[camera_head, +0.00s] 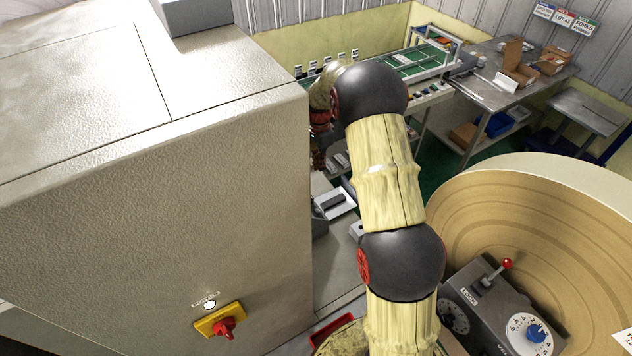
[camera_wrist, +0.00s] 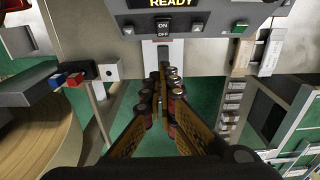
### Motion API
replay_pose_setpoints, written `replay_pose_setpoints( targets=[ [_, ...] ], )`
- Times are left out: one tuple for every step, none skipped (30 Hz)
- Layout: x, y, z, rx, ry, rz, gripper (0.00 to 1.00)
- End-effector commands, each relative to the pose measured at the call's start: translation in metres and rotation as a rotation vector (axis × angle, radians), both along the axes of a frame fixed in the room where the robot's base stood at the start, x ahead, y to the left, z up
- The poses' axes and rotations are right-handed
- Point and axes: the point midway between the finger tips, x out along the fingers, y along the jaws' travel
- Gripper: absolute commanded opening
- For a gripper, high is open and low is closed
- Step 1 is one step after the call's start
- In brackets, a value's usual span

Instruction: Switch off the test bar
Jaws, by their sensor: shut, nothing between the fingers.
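In the wrist view a dark control panel (camera_wrist: 205,22) crosses the top, with a lit display reading READY (camera_wrist: 170,3). Below the display is a small dark switch (camera_wrist: 162,30) marked ON above and OFF below. My gripper (camera_wrist: 166,72) is shut and empty, its fingertips together just below the switch in the picture. I cannot tell whether the tips touch anything. In the head view my gripper (camera_head: 319,155) is partly hidden behind the large grey cabinet's edge, and the switch panel is not visible there.
The grey cabinet (camera_head: 200,200) fills the left of the head view, with a red knob on a yellow plate (camera_head: 221,323). A large tan roll (camera_head: 550,225) and a grey control box with a red-tipped lever and dial (camera_head: 500,305) stand at right. Tables (camera_head: 520,75) stand behind.

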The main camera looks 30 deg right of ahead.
Motion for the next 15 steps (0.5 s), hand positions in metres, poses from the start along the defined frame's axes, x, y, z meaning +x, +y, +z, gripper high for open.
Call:
replay_pose_setpoints(
  targets=[
    [0.000,-0.001,-0.001,-0.003,0.000,-0.001,0.00],
    [0.000,-0.001,-0.001,-0.002,0.000,-0.001,0.00],
    [0.000,-0.001,0.000,-0.002,0.000,-0.001,0.00],
    [0.000,-0.001,0.000,-0.002,0.000,-0.001,0.00],
    [0.000,-0.001,0.000,-0.002,0.000,-0.001,0.00],
    [0.000,-0.001,0.000,-0.002,0.000,-0.001,0.00],
    [0.000,-0.001,0.000,-0.002,0.000,-0.001,0.00],
    [0.000,-0.001,-0.001,-0.002,0.000,-0.001,0.00],
    [0.000,-0.001,-0.002,-0.002,0.001,-0.001,0.00],
    [0.000,-0.001,-0.004,-0.001,0.001,-0.001,0.00],
    [0.000,-0.001,-0.006,-0.001,0.001,-0.001,0.00],
    [0.000,-0.001,-0.010,-0.001,0.002,-0.001,0.00],
    [0.000,-0.001,-0.013,-0.001,0.002,-0.001,0.00],
    [-0.001,-0.001,-0.017,-0.001,0.003,-0.001,0.00],
    [-0.001,-0.001,-0.023,-0.001,0.003,-0.001,0.00]
  ],
)
